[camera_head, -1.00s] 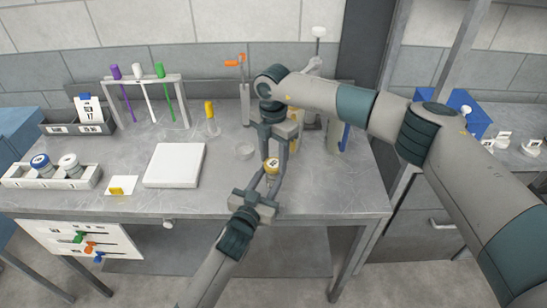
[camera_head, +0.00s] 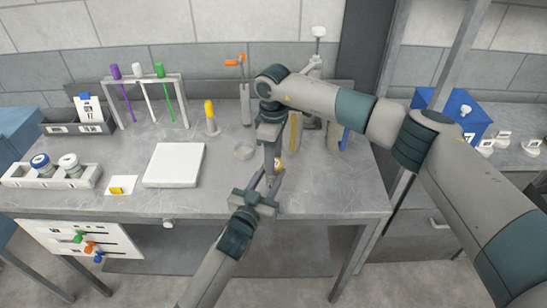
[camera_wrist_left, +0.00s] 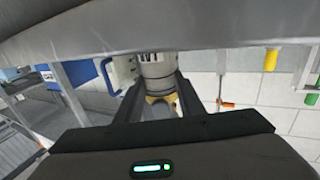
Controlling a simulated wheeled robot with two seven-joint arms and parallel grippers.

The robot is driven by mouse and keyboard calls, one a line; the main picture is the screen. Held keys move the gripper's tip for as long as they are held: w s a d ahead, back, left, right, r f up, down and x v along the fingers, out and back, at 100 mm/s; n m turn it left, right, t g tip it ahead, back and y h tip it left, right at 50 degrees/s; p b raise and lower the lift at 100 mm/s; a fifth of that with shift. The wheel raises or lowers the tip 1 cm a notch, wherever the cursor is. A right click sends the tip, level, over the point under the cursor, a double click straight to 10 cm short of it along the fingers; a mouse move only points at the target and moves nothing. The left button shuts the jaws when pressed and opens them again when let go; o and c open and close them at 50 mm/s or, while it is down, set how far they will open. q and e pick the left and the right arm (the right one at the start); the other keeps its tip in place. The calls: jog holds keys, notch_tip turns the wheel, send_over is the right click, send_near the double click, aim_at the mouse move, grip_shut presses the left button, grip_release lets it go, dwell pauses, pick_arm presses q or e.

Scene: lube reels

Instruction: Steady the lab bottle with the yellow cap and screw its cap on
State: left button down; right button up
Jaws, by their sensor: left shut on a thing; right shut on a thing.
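The lab bottle with its yellow cap (camera_head: 279,164) stands near the front of the metal bench, mostly hidden by my grippers. My left gripper (camera_head: 268,182) comes from the front and is shut on the bottle. My right gripper (camera_head: 271,165) reaches down from above and is shut at the cap, covering most of it. In the left wrist view, yellow (camera_wrist_left: 160,98) shows between the left fingers, with a grey cylindrical part beyond it. Whether the cap sits level on the bottle cannot be seen.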

jog(key=o, duration=1)
jog(key=shift+r, duration=2.25)
jog(key=shift+o, duration=0.4)
